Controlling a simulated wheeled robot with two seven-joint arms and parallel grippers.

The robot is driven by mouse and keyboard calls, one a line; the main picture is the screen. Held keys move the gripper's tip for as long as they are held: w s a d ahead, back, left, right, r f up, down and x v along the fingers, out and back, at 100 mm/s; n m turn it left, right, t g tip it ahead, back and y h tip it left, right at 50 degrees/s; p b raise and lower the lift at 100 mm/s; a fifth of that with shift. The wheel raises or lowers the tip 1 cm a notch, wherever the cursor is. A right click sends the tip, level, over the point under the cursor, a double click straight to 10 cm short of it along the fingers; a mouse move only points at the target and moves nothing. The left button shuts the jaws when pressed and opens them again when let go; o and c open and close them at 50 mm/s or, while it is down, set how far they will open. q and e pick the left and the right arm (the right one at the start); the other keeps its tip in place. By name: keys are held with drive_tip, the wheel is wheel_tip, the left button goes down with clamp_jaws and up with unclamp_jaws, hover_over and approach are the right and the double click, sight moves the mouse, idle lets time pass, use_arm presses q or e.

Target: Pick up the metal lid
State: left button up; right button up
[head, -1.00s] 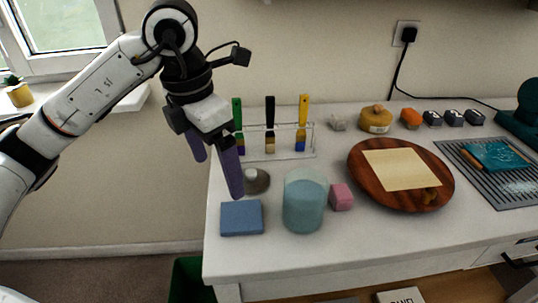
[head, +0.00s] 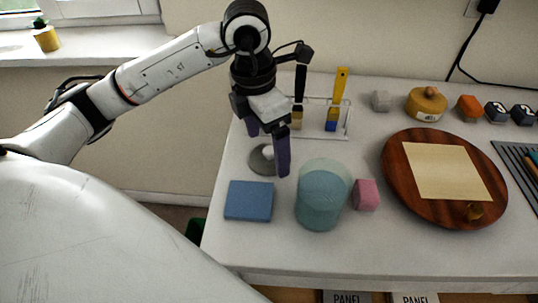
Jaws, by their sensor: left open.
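The metal lid (head: 258,161) is a small round grey disc with a pale knob. It lies on the white table, behind the blue square block and left of the glass jar (head: 322,196), which holds blue-green contents. My left gripper (head: 268,153) is open, with its two purple fingers pointing down. One finger is left of and behind the lid, and the other is at its right, partly covering it. I cannot tell whether the fingers touch the lid. My right gripper is not in view.
A blue block (head: 249,201) lies in front of the lid. A pink block (head: 366,194) sits right of the jar. A brush rack (head: 345,122) stands close behind my left gripper. A round wooden board (head: 396,184) with a paper sheet fills the right side.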

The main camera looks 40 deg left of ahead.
use_arm(q)
drive_tip(key=shift+w+f, duration=0.2)
drive_tip(key=shift+f, duration=0.7)
drive_tip(key=shift+c, duration=0.4)
drive_tip(key=c, duration=1)
drive_tip(key=shift+r, duration=0.1)
drive_tip(key=shift+c, duration=0.2)
